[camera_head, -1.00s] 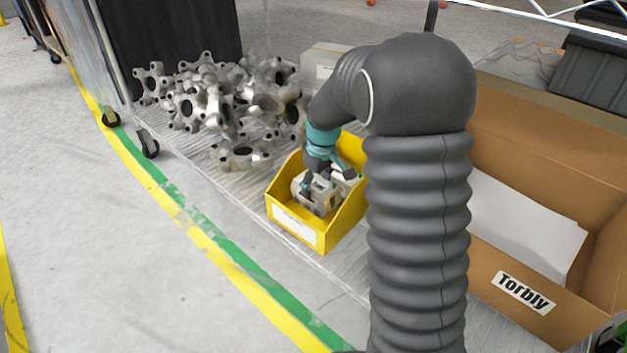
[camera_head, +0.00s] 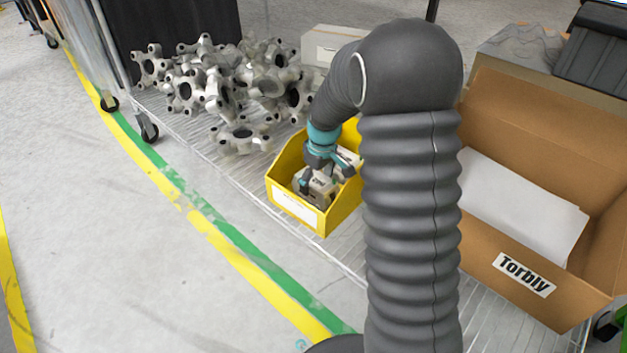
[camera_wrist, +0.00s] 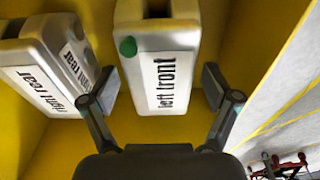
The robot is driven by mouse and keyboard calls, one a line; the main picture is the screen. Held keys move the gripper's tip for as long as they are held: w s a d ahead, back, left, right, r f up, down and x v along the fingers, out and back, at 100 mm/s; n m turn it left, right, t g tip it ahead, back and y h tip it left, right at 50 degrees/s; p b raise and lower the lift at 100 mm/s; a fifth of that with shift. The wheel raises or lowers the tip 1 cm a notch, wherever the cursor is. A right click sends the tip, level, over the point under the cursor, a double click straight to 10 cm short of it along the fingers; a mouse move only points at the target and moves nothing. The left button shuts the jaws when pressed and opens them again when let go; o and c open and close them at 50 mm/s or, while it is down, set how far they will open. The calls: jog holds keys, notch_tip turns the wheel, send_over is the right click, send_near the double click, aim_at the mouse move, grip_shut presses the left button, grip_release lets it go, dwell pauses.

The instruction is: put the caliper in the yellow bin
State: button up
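A grey caliper labelled "left front" (camera_wrist: 158,65), with a green dot, sits in the yellow bin (camera_head: 297,217). A second grey caliper labelled "right rear" (camera_wrist: 30,65) lies tilted to its left in the wrist view. My gripper (camera_wrist: 160,88) is open, with one finger on each side of the "left front" caliper and small gaps visible. In the head view my gripper (camera_head: 323,178) is low inside the bin, among the calipers. My arm hides the bin's right part, and the calipers' undersides are hidden.
Several grey metal hub parts (camera_head: 215,90) are piled on the wire shelf behind the bin. An open cardboard box (camera_head: 560,115) labelled "Torbly" stands at the right, with white sheets (camera_head: 520,215) inside. A grey box (camera_head: 325,45) stands behind. The floor at left is clear.

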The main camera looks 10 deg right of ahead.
notch_tip(320, 180, up, 12)
jog(key=s+p, duration=0.1)
jog(key=p, duration=0.1)
jog(key=s+r+m+t, duration=0.25)
jog(key=s+r, duration=0.75)
jog(key=s, duration=0.5)
jog(key=s+m+t, duration=0.2)
jog(key=s+m, duration=0.2)
jog(key=s, duration=1)
jog(key=shift+s+a+f+h, duration=0.25)
jog(key=shift+a+f+h, duration=0.05)
jog(key=shift+a+h, duration=0.15)
